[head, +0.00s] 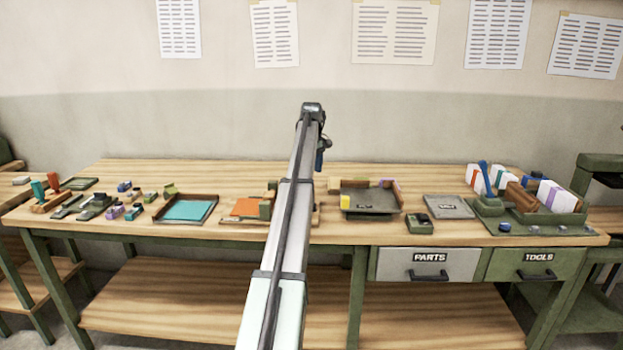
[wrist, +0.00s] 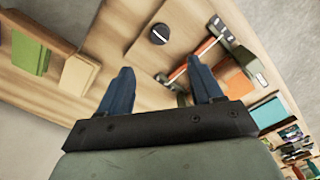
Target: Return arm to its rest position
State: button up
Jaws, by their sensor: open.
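My arm (head: 281,240) reaches out from the bottom of the head view over the middle of the workbench. My gripper (head: 321,158) is at its far end, above the bench near the back edge, seen edge-on with a bit of blue finger. In the wrist view my gripper (wrist: 161,78) has its two blue fingers spread apart. Nothing is held between them; bare wood and a dark round knob-like thing (wrist: 158,34) show beyond.
The bench (head: 300,172) holds a teal-lined tray (head: 185,209), an orange-lined tray (head: 247,207), a dark tray (head: 371,202), small items at left and a green organizer (head: 535,220) at right. PARTS (head: 428,265) and TOOLS (head: 535,264) drawers are shut. Space above the bench looks clear.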

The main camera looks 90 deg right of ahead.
jog(key=shift+r, duration=0.35)
dwell(0.3)
